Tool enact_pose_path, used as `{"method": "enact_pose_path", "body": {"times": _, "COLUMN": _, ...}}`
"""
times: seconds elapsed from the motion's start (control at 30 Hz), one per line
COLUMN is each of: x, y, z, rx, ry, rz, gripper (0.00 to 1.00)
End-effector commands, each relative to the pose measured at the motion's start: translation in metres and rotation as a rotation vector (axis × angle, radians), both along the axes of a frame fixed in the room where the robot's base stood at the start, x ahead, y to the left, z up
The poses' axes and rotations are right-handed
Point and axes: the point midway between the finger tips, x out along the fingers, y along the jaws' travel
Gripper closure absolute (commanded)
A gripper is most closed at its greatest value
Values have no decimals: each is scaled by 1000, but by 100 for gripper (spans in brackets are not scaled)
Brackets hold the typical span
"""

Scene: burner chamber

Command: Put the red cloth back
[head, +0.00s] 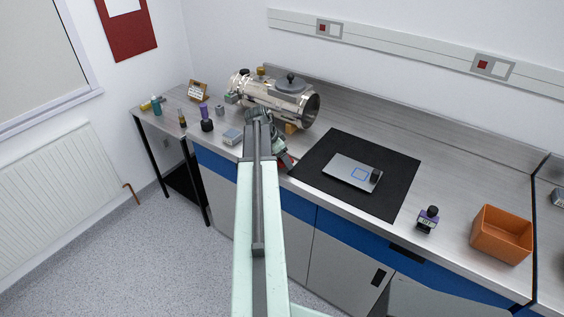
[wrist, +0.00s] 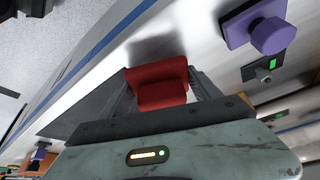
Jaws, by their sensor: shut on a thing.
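The red cloth (wrist: 160,82) is between the two fingers of my gripper (wrist: 160,92) in the wrist view. It looks like a folded, rounded bundle, with the fingers touching it on both sides. In the head view my gripper (head: 284,160) is low over the front part of the bench, by the left edge of the black mat. Only a small red patch of the cloth (head: 287,166) shows there; my arm hides the rest. I cannot tell whether the cloth touches the bench.
A metal burner chamber (head: 300,108) lies behind my gripper. The black mat (head: 400,158) bears a flat grey device (head: 343,170). A small grey box (head: 232,136) and purple-topped item (head: 206,120) stand left.

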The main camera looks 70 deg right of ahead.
Motion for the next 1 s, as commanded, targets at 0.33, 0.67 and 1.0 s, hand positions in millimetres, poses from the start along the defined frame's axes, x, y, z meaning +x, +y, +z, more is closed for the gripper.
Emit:
{"method": "enact_pose_path", "body": {"times": 0.33, "x": -2, "y": -1, "z": -7, "rx": 0, "ry": 0, "rz": -3, "gripper": 93}}
{"method": "enact_pose_path", "body": {"times": 0.67, "x": -3, "y": -1, "z": -11, "rx": 2, "ry": -1, "rz": -6, "gripper": 9}}
{"method": "enact_pose_path", "body": {"times": 1.0, "x": -4, "y": 0, "z": -12, "rx": 6, "ry": -2, "rz": -10, "gripper": 6}}
